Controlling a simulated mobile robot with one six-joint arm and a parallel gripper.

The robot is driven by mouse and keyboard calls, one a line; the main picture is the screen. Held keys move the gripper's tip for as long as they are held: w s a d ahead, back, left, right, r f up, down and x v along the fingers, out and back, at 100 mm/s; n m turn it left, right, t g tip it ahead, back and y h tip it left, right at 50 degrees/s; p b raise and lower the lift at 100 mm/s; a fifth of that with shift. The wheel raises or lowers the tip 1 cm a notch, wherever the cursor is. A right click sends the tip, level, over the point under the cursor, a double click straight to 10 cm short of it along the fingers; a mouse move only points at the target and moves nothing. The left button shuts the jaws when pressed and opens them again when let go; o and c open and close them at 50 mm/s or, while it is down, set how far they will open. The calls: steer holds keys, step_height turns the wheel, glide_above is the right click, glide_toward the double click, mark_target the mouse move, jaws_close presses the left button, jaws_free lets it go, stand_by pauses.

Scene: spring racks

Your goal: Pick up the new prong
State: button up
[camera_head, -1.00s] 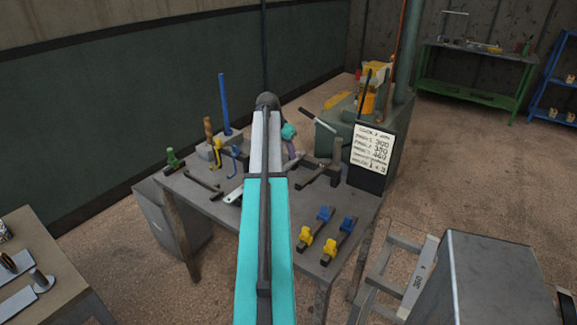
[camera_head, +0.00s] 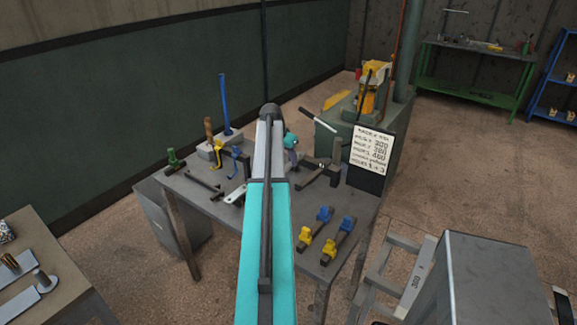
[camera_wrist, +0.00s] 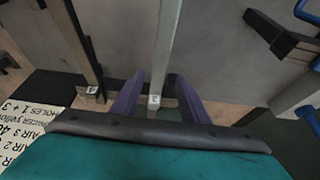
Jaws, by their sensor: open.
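In the wrist view, my gripper (camera_wrist: 157,75) has its two purple fingers apart. A long pale metal bar (camera_wrist: 164,38) runs up the picture between them, with a small marked tag (camera_wrist: 154,101) at its near end. This bar may be the new prong; I cannot tell for sure. The fingers lie on either side of the bar in the picture, and I cannot tell whether they touch it.
On the workbench (camera_head: 222,228), a dark bar (camera_head: 203,184) lies at left and blue-and-yellow clamps (camera_head: 313,230) at front right. A sign board (camera_head: 371,150) stands at back right. In the wrist view, a dark bar (camera_wrist: 76,38) runs left of my fingers; a dark block (camera_wrist: 276,36) is right.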

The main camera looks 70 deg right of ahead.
mark_target(289, 164)
steer(key=shift+p+x, duration=0.45)
steer(key=shift+x, duration=1)
steer(key=shift+r, duration=0.1)
jaws_close()
steer(key=shift+r, duration=0.2)
step_height(289, 164, up, 10)
steer(key=b, duration=0.3)
steer(key=shift+f, duration=0.2)
